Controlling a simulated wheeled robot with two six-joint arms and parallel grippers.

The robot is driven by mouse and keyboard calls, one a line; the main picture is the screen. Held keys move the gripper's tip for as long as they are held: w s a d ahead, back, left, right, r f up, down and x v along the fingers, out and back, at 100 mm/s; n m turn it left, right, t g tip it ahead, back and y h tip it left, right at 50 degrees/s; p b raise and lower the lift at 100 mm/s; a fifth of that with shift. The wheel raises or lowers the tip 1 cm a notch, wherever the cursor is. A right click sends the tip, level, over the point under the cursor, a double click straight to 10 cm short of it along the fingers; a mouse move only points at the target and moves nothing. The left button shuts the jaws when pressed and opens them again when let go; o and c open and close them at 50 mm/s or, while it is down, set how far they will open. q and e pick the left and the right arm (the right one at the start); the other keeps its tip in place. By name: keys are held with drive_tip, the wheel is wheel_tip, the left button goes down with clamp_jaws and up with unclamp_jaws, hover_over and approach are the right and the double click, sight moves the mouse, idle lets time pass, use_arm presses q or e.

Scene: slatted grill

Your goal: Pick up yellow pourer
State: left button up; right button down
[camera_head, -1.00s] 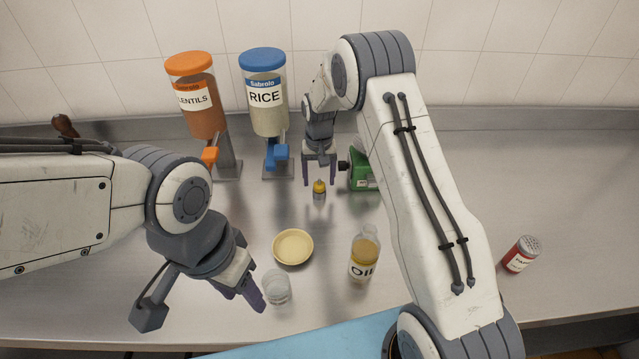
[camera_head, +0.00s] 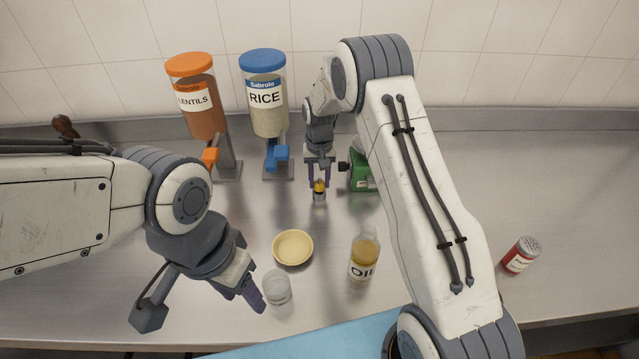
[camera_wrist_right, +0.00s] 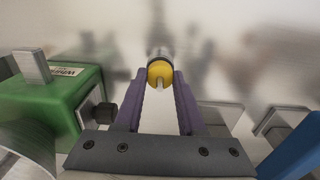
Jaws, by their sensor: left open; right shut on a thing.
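The small yellow pourer (camera_head: 319,186) stands upright on the steel counter, with a dark and metallic lower part. In the right wrist view the yellow pourer (camera_wrist_right: 160,73) sits between the purple fingertips. My right gripper (camera_head: 319,184) is shut on it from above; its fingers also show in the right wrist view (camera_wrist_right: 160,85). I cannot tell any gap between the pourer and the counter. My left gripper (camera_head: 205,305) is open and empty at the lower left, one finger close to a clear glass (camera_head: 277,289).
A green device (camera_head: 361,181) stands just right of my right gripper. The lentils dispenser (camera_head: 203,110) and rice dispenser (camera_head: 267,105) stand at the back. A yellow bowl (camera_head: 293,248), an oil bottle (camera_head: 364,256) and a red shaker (camera_head: 520,255) stand nearer the front.

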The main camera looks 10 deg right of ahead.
drive_tip(key=r+b, duration=0.1)
drive_tip(key=r, duration=0.2)
drive_tip(key=shift+s+d+r+b, duration=0.2)
drive_tip(key=shift+r+b, duration=0.1)
drive_tip(key=shift+b, duration=0.1)
drive_tip(key=s+d+r+b, duration=0.3)
drive_tip(key=s+d+r, duration=0.3)
drive_tip(key=s+d, duration=0.1)
drive_tip(key=shift+s+r, duration=0.4)
drive_tip(key=shift+s, duration=0.45)
drive_tip(key=c, duration=1.1)
unclamp_jaws()
clamp_jaws()
wheel_tip(320, 180, up, 6)
drive_tip(key=p, duration=0.5)
